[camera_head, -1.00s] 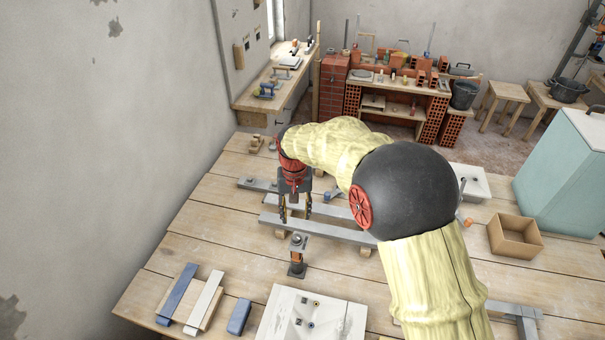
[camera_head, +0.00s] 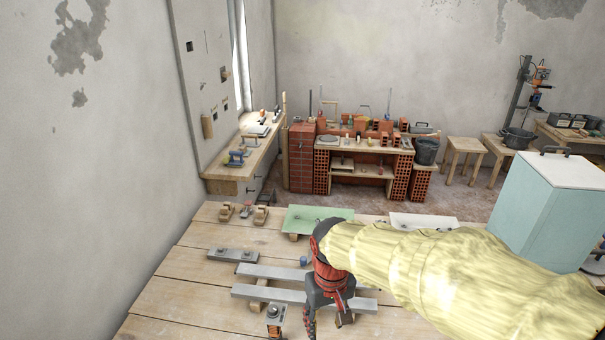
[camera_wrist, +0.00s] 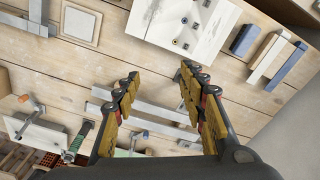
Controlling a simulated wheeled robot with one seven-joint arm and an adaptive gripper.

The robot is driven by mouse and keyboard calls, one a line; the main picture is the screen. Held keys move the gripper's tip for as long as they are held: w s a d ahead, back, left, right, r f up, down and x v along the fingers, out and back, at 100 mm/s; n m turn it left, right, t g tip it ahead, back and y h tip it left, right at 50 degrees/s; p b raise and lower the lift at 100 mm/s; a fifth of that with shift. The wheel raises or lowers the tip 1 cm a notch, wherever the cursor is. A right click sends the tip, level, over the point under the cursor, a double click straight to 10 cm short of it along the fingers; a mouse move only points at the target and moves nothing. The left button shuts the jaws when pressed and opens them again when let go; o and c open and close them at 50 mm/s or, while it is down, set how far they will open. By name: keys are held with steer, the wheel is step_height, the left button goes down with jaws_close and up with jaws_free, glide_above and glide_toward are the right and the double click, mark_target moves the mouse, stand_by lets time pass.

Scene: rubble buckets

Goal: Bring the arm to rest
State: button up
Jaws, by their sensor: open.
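My gripper shows in the wrist view (camera_wrist: 158,92) with its two yellow-padded fingers spread wide and nothing between them. Below it are the wooden table top and grey metal bars (camera_wrist: 150,125). In the head view my gripper (camera_head: 328,318) points down at the lower middle, over the wooden table (camera_head: 170,292) beside the grey bars (camera_head: 255,292). My arm, in a pale yellow sleeve (camera_head: 440,268), reaches in from the lower right. The fingertips are partly cut off by the bottom edge of the head view.
A small orange-and-grey device (camera_head: 275,318) stands left of my gripper. A green sheet (camera_head: 312,215) lies at the table's far edge. A pale teal cabinet (camera_head: 545,205) stands at the right. Brick shelving (camera_head: 365,165) is at the back. The table's left part is mostly clear.

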steer(key=s+d+m+t+b, duration=0.3)
steer(key=s+d+t+b, duration=0.2)
steer(key=s+d+b, duration=0.6)
steer(key=s+d, duration=0.2)
steer(key=shift+s+d, duration=0.3)
steer(key=shift+d, duration=0.1)
stand_by(0.8)
